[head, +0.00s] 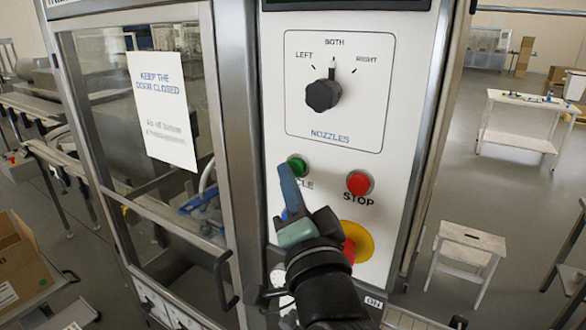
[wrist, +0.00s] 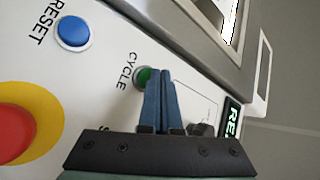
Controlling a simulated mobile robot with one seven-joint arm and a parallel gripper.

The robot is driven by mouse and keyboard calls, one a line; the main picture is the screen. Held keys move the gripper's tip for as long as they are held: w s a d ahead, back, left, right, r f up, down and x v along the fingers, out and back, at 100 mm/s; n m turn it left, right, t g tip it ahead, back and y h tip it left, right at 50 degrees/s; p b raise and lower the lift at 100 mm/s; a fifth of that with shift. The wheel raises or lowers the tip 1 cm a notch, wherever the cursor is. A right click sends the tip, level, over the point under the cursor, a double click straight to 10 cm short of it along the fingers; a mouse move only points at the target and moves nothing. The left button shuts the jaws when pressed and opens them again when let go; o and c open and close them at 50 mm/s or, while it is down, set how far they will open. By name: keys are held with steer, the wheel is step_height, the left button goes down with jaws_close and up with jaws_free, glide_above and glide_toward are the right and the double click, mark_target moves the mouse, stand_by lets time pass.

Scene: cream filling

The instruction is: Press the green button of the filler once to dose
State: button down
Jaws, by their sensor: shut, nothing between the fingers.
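The green button (head: 297,163), labelled CYCLE, is on the white panel of the filler (head: 390,110), left of the red STOP button (head: 359,183). My gripper (head: 285,172) is shut and empty, its blue fingers pointing at the panel. In the head view the fingertips overlap the left edge of the green button. In the wrist view the fingertips (wrist: 160,76) cover the right part of the green button (wrist: 143,77). I cannot tell whether they touch it.
A black selector knob (head: 323,95) above points to BOTH. A red emergency stop on a yellow disc (head: 362,245) is partly behind my gripper. A blue RESET button (wrist: 73,31) shows in the wrist view. The glass door (head: 110,60) stands to the left.

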steer(key=shift+w+d, duration=0.25)
steer(key=shift+w, duration=0.1)
stand_by(0.4)
steer(key=shift+s+a, duration=0.1)
stand_by(0.3)
steer(key=shift+s+a, duration=0.45)
steer(key=shift+s, duration=0.2)
steer(key=shift+s+a+p, duration=0.5)
steer(key=shift+s+a, duration=0.25)
steer(key=shift+s, duration=0.25)
steer(key=shift+s+a+p, duration=0.5)
steer(key=shift+s+a, duration=0.2)
steer(key=shift+s, duration=0.3)
steer(key=s+r+n+t+h+b, duration=0.2)
steer(key=s+r+n+t+b, duration=0.5)
steer(key=r, duration=1)
steer(key=s+n+b, duration=0.1)
steer(key=s+n, duration=0.2)
steer(key=s, duration=0.2)
steer(key=shift+s+d+r+h, duration=0.15)
steer(key=shift+s+r+h, duration=0.05)
steer(key=shift+r+h, duration=0.2)
